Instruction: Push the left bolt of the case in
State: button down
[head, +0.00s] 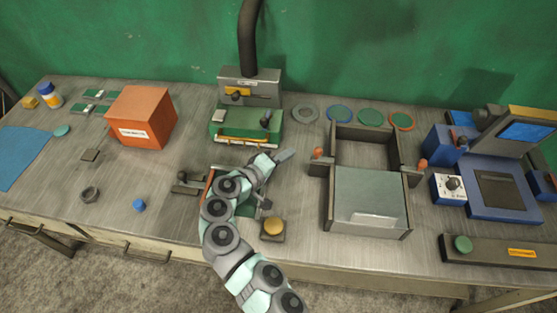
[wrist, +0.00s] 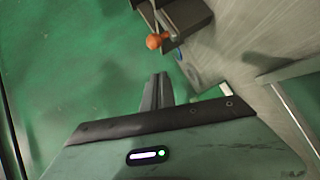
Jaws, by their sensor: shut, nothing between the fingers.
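The case (head: 368,232) is a dark grey open box with a pale grey lid panel over its front half, right of centre on the bench. Its left bolt (head: 318,152) has an orange knob and sits on a dark bracket outside the left wall. In the wrist view the orange knob (wrist: 154,41) shows beside a dark block, beyond the fingertips. My gripper (head: 288,155) is shut and empty, a little left of the left bolt and apart from it. The narrow closed fingers also show in the wrist view (wrist: 157,90). The right bolt (head: 421,164) sits on the opposite wall.
A green machine (head: 245,124) stands behind my arm. Coloured rings (head: 340,114) lie behind the case. A yellow button box (head: 272,229) is in front of my gripper. A blue device (head: 495,186) stands right of the case. An orange box (head: 142,116) stands at left.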

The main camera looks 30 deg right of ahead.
jog(key=s+d+f, duration=0.1)
jog(key=d+f, duration=0.1)
jog(key=d, duration=0.4)
jog(key=shift+s, duration=0.2)
jog(key=shift+f, duration=0.1)
